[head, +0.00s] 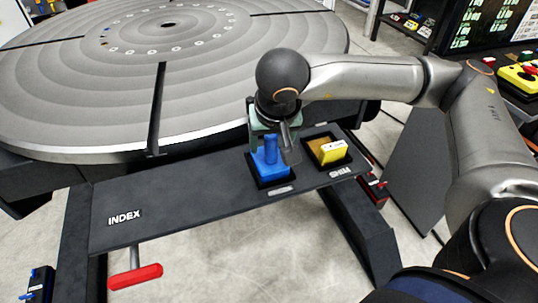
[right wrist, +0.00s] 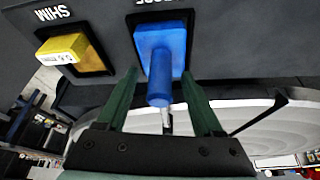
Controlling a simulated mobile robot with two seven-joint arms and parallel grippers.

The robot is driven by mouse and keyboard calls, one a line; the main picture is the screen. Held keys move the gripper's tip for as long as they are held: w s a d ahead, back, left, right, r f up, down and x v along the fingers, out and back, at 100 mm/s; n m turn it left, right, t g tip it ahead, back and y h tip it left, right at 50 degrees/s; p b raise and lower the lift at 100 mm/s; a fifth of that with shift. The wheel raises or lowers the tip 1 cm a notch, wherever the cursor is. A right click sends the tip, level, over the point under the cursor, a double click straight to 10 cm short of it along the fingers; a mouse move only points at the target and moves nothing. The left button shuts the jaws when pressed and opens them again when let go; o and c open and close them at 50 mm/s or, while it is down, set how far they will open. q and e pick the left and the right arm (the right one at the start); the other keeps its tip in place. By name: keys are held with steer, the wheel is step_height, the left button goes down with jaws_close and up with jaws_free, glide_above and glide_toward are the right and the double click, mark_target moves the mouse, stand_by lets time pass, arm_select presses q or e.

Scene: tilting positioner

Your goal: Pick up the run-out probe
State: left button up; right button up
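The run-out probe (head: 270,165) is blue, with a block-like base and an upright round handle. It sits in a dark square pocket on the front shelf, and it also shows in the right wrist view (right wrist: 161,60). My right gripper (head: 274,138) is over the probe from behind. In the right wrist view its two green fingers (right wrist: 160,98) stand apart, one on each side of the blue handle, with gaps visible on both sides. The gripper is open and holds nothing. My left gripper is not in view.
A yellow shim block (head: 333,151) sits in the neighbouring pocket marked SHIM, to the right. The big round grey table (head: 90,95) lies behind the dark shelf (head: 190,197). A red INDEX handle (head: 135,277) hangs below the shelf's left end. The shelf's left part is clear.

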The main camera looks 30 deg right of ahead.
jaws_close()
stand_by(0.3)
steer(key=shift+r, duration=0.15)
stand_by(0.7)
